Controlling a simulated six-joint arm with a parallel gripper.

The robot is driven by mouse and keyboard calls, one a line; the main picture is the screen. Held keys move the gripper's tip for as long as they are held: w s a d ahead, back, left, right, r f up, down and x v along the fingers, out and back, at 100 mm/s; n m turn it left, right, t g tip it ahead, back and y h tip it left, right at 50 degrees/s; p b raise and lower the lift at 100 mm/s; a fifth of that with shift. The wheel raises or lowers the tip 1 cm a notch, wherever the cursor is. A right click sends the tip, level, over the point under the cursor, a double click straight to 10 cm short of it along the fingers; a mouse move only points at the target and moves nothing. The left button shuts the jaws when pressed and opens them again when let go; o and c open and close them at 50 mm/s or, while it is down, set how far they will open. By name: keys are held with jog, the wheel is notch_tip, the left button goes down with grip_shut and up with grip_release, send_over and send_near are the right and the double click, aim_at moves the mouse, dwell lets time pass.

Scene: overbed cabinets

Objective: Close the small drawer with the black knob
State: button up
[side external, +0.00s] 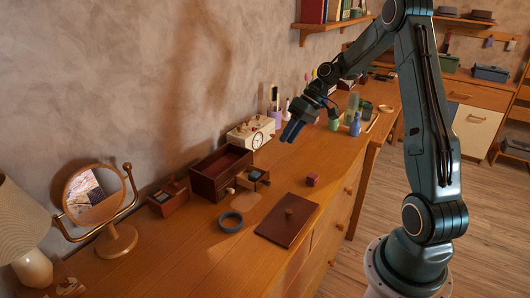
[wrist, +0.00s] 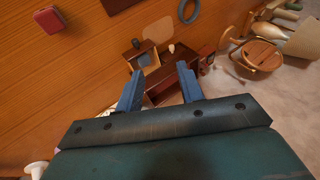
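A small wooden drawer (side external: 253,177) stands out from the front of a dark red-brown open-topped box (side external: 208,187) on the wooden dresser top. Its black knob (side external: 267,183) is on its outer face. A pale knob (side external: 230,190) is beside it on the box front. In the wrist view the drawer (wrist: 148,58), its dark knob (wrist: 136,42) and the box (wrist: 166,92) show beyond my fingers. My gripper (side external: 287,136) is above the dresser, behind and right of the drawer, apart from it. In the wrist view my gripper (wrist: 160,69) is open, with nothing between the blue fingers.
A cream clock box (side external: 250,133) stands behind the drawer. A mirror (side external: 94,195) stands at left. Bottles (side external: 355,124) stand at right.

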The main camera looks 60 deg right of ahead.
jog(key=s+d+f+t+y, duration=0.1)
jog(key=d+f, duration=0.5)
jog(key=shift+f+m, duration=0.15)
jog(key=shift+m, duration=0.25)
jog(key=shift+f, duration=0.1)
jog(key=x, duration=1.3)
jog(key=shift+a, duration=0.4)
jog(key=shift+w, duration=0.1)
grip_shut()
